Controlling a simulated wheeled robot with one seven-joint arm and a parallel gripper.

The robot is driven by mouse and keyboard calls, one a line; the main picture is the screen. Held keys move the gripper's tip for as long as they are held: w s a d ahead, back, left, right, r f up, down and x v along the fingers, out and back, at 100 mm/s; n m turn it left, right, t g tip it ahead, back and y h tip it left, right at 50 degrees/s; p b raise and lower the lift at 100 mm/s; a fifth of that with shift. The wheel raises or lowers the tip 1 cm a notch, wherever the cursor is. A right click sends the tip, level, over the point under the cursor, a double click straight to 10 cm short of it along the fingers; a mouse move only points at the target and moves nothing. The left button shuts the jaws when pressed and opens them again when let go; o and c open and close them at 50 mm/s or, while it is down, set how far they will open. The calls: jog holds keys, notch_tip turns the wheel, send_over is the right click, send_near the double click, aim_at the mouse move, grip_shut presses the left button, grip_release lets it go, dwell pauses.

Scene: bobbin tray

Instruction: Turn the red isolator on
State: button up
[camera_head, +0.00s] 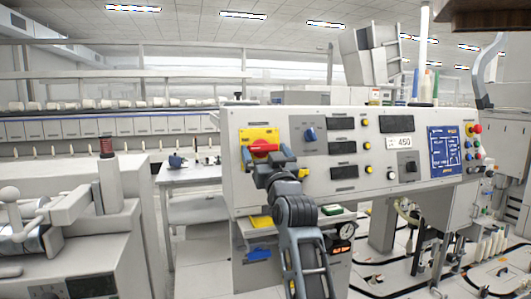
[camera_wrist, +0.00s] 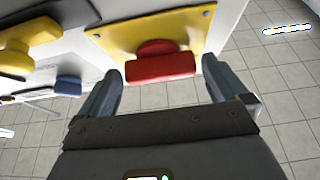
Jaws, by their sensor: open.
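The red isolator is a red rotary handle (camera_head: 264,146) on a yellow plate (camera_head: 247,134) at the left of the grey control panel's front. In the head view the handle lies roughly level, its lower part partly hidden by my gripper (camera_head: 275,158). In the wrist view the red handle (camera_wrist: 160,68) lies crosswise on the yellow plate (camera_wrist: 120,36). My gripper (camera_wrist: 163,88) is open, one finger off each end of the handle, with visible gaps. I cannot tell whether the fingertips reach its depth.
A yellow part (camera_head: 262,221) and blue part (camera_head: 258,254) sit below. A grey machine (camera_head: 120,210) stands at left; tiled floor shows between.

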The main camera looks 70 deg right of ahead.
jog(key=c, duration=0.8)
jog(key=shift+f, duration=0.1)
jog(key=shift+c, duration=0.2)
